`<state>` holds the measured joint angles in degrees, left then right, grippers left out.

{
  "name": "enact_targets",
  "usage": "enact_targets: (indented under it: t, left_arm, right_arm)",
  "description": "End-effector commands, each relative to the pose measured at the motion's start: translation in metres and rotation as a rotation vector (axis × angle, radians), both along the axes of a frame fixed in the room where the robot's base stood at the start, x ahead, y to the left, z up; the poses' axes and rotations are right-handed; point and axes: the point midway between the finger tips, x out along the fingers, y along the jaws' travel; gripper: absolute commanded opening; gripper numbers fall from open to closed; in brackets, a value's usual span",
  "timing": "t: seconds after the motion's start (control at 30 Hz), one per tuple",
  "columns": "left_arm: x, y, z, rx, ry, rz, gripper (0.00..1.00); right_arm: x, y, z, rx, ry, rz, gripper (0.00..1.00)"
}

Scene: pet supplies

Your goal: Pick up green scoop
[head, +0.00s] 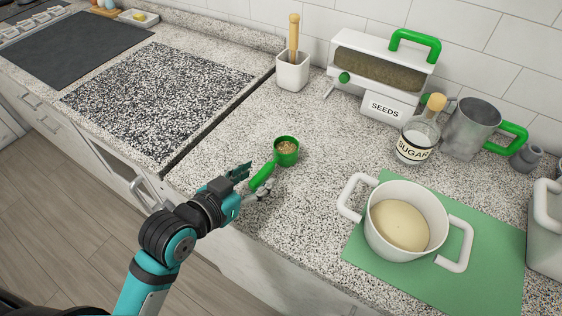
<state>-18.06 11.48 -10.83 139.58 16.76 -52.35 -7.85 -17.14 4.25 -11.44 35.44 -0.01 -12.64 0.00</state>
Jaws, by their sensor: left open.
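The green scoop (287,152) rests on the speckled counter. Its cup holds seed-like grains, and its green handle points down-left toward my left gripper. My left gripper (254,181) reaches in from the left at the counter's front edge. Its jaws are open, with one finger on the far left side of the handle and the other on the near right side. The handle end lies between the fingers; whether they touch it cannot be told. My right gripper is not in view.
A white SEEDS dispenser (380,72), sugar jar (416,140) and metal jug (470,130) stand at the back right. A white pot (405,190) with dough sits on a green mat (490,287). A white holder (293,72) stands behind. The counter around the scoop is clear.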

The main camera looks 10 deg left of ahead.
Motion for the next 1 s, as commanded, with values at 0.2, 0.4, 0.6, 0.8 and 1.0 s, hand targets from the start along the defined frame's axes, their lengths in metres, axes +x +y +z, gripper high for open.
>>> enact_targets:
  t: [0.2, 0.4, 0.6, 0.8, 1.0]
  left_arm:
    - [0.014, -0.007, -0.003, -0.002, -0.002, 0.0, 0.48]
    - [0.04, -0.018, -0.014, -0.002, -0.002, 0.0, 0.48]
    - [0.051, -0.024, -0.02, 0.0, -0.002, 0.0, 0.48]
    - [0.051, -0.023, -0.02, 0.0, -0.002, 0.0, 0.45]
    - [0.051, -0.023, -0.02, 0.0, -0.002, 0.0, 0.19]
  right_arm:
    - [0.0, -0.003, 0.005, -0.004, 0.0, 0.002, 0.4]
    - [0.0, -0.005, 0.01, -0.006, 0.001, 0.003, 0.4]
    - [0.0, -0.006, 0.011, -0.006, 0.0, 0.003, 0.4]
    - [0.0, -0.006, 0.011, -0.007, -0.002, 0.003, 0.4]
    - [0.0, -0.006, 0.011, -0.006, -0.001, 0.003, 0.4]
